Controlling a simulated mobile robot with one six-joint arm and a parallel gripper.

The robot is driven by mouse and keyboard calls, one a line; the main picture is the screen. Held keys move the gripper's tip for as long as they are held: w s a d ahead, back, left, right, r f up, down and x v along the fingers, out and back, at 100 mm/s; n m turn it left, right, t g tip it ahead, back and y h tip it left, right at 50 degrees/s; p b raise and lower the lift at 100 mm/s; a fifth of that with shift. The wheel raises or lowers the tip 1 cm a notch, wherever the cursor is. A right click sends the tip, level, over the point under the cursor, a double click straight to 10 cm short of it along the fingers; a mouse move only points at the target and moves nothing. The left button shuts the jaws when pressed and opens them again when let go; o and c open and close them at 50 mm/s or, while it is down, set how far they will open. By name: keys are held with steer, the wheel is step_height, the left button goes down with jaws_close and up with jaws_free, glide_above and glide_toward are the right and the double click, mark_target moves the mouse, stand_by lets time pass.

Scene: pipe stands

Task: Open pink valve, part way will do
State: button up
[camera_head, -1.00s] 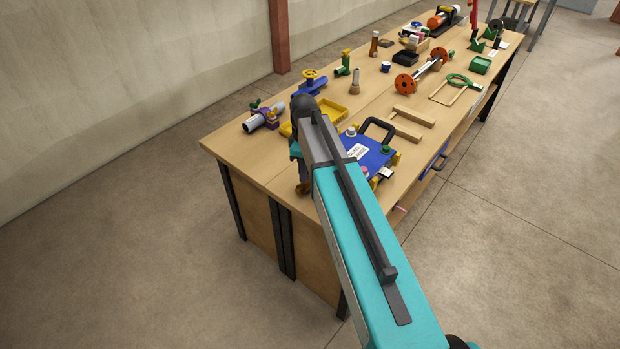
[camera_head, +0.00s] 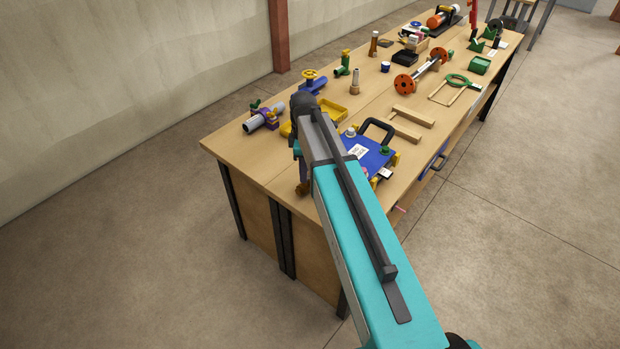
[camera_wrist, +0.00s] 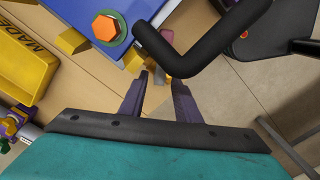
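I cannot pick out the pink valve with certainty. A blue box (camera_head: 366,150) with coloured knobs stands at the near end of the bench, partly behind my arm in the head view. A small pink spot shows low at the bench's front edge, too small to identify. In the wrist view, the blue box (camera_wrist: 72,12) carries an orange hexagonal knob (camera_wrist: 106,28) on a green ring. My gripper (camera_wrist: 161,80) has its fingers apart, with nothing clearly held between them. A thick black bent bar (camera_wrist: 205,60) passes close above the fingertips.
A yellow tray (camera_head: 331,110) lies behind the box; it also shows in the wrist view (camera_wrist: 25,58). A grey pipe piece (camera_head: 256,122) with purple clamps lies at the back left. A wooden fork-shaped piece (camera_head: 412,124) lies beyond the box. The floor left of the bench (camera_head: 230,150) is clear.

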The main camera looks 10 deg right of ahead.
steer(key=shift+r+p, duration=1.25)
steer(key=shift+r, duration=1.2)
steer(key=shift+r, duration=0.1)
step_height(320, 180, up, 14)
steer(key=b, duration=0.4)
steer(key=shift+f, duration=0.25)
steer(key=shift+s+f, duration=0.1)
